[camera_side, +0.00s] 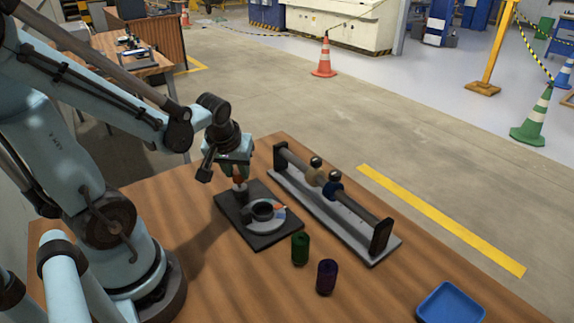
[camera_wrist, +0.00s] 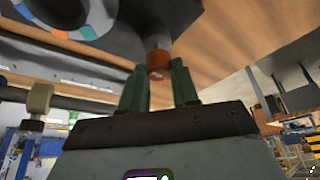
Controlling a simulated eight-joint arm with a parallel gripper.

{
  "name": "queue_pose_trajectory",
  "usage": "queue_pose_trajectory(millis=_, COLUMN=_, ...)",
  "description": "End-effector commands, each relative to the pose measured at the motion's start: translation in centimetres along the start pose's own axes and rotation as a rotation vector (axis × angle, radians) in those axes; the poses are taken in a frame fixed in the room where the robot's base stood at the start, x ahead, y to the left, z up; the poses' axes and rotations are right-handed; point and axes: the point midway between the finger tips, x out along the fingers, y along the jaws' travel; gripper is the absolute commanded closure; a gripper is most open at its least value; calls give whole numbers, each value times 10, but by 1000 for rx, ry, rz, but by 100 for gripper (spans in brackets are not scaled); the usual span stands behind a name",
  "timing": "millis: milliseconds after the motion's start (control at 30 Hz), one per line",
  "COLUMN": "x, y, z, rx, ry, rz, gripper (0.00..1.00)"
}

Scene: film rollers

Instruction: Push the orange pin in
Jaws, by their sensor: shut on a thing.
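The orange pin (camera_side: 239,185) stands at the back left part of a black base plate (camera_side: 279,238), on a small dark post. In the wrist view the orange pin (camera_wrist: 158,63) shows between my finger tips, with a pale end. My gripper (camera_side: 239,175) points down over it and is shut on it; in the wrist view its two green fingers (camera_wrist: 159,84) sit on either side. A grey dial (camera_side: 265,225) with a black ring and coloured segments lies on the plate; part of it also shows in the wrist view (camera_wrist: 62,20). How deep the pin sits is hidden.
A long rail fixture (camera_side: 370,240) with beige (camera_side: 316,177) and blue (camera_side: 332,189) rollers lies to the right. A green roller (camera_side: 300,249) and a purple roller (camera_side: 326,277) stand in front of the plate. A blue tray (camera_side: 450,304) is at the lower right.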

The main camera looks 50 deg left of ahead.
Motion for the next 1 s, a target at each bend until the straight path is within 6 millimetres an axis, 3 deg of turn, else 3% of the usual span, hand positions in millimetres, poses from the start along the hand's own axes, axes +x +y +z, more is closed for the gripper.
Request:
queue_pose_trajectory(millis=733, x=15, y=0, z=6, rx=0, ry=0, rz=0, gripper=100)
queue_pose_trajectory(millis=767, x=15, y=0, z=6, rx=0, ry=0, rz=0, gripper=69)
queue_pose_trajectory(millis=900, x=15, y=0, z=6, rx=0, ry=0, rz=0, gripper=48)
queue_pose_trajectory(millis=1000, x=15, y=0, z=6, rx=0, ry=0, rz=0, gripper=45)
